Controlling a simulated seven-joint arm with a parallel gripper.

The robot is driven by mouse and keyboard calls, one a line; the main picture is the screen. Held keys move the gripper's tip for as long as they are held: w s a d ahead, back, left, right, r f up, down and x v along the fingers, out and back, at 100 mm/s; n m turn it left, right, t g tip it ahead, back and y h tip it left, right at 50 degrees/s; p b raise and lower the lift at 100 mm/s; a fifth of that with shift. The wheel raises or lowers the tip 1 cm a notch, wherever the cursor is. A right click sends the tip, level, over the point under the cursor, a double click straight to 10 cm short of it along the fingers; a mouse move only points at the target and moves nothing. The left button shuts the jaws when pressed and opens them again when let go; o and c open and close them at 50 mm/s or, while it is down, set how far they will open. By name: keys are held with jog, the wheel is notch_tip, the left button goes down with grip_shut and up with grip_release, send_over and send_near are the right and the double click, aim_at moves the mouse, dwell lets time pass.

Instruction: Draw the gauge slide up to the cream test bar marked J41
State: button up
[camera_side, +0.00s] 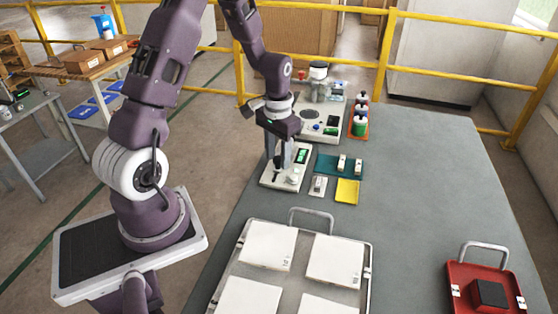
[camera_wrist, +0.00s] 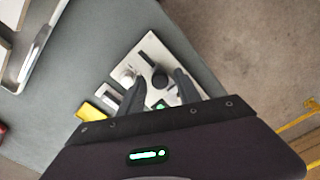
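The gauge (camera_side: 271,184) is a pale plate with a green-lit display (camera_side: 301,156), on the grey table. In the wrist view the plate (camera_wrist: 150,45) carries a dark round knob (camera_wrist: 160,78), which may be the gauge slide, and a pale rounded piece (camera_wrist: 127,76) beside it. My gripper (camera_side: 279,165) is low over the gauge, pointing down. In the wrist view my gripper (camera_wrist: 160,80) has its fingers apart, with the dark knob between them; contact is not clear. Small cream bars (camera_side: 342,162) (camera_side: 358,165) lie on a teal mat (camera_side: 328,164). I cannot read any J41 mark.
A small pale block (camera_side: 318,186) and a yellow pad (camera_side: 347,191) lie right of the gauge. An instrument (camera_side: 318,118) and a rack of bottles (camera_side: 360,122) stand behind. A tray of white tiles (camera_side: 364,262) is in front, a red case (camera_side: 485,285) at right.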

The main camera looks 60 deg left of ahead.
grip_shut()
jog(key=shift+w, duration=0.1)
jog(key=shift+w+a, duration=0.85)
jog(key=shift+a, duration=0.05)
jog(key=shift+w+a, duration=0.1)
dwell(1.2)
jog(key=shift+o, duration=1.1)
grip_release()
jog(key=shift+r, duration=0.1)
